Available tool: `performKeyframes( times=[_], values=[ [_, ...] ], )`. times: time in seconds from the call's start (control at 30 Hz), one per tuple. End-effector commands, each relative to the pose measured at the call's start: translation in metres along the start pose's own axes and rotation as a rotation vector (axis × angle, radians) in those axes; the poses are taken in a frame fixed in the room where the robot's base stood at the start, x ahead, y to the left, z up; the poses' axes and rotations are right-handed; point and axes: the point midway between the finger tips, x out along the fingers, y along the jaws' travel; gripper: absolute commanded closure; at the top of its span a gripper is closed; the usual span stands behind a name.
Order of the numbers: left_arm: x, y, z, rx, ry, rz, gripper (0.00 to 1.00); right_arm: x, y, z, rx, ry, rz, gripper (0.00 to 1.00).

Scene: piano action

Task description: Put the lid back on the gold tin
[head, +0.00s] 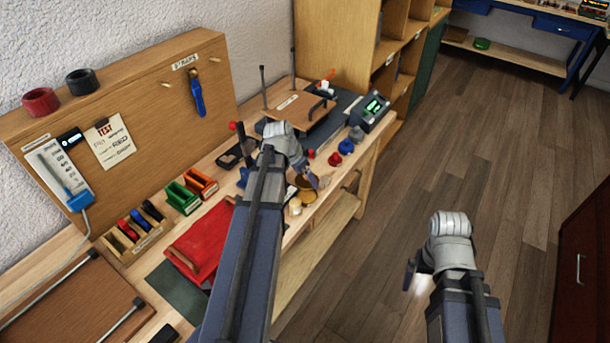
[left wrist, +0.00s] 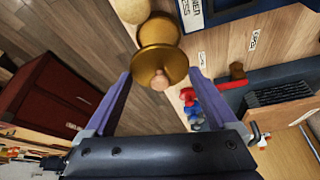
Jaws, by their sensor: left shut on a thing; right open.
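The gold lid (left wrist: 160,64), with a pale round knob, sits between the fingers of my left gripper (left wrist: 160,76), which is shut on it. In the left wrist view the gold tin (left wrist: 155,30) shows just beyond the lid, partly covered by it. I cannot tell whether lid and tin touch. In the head view my left gripper (head: 314,182) is over the right edge of the bench, with gold metal (head: 308,196) beside its fingertips. My right gripper (head: 414,278) is open and empty over the floor, its fingers mostly hidden by its own wrist.
A cream round thing (head: 295,207) stands close to the gold metal. A blue knob-like piece (head: 346,147) and a device with a green display (head: 373,107) stand further back. A red cloth (head: 200,242) and green box (head: 183,198) lie left.

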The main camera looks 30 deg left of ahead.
Motion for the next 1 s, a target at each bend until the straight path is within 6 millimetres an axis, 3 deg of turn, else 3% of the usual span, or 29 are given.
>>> performKeyframes(
  times=[0.63,1.0],
  values=[
    [0.051,0.000,0.021,0.000,0.000,0.000,0.70,0.054,-0.005,-0.003,0.000,0.000,0.000,0.00],
    [0.057,0.000,0.023,0.000,0.000,0.000,0.70,0.061,-0.006,-0.004,0.000,0.000,0.000,0.00]
  ],
)
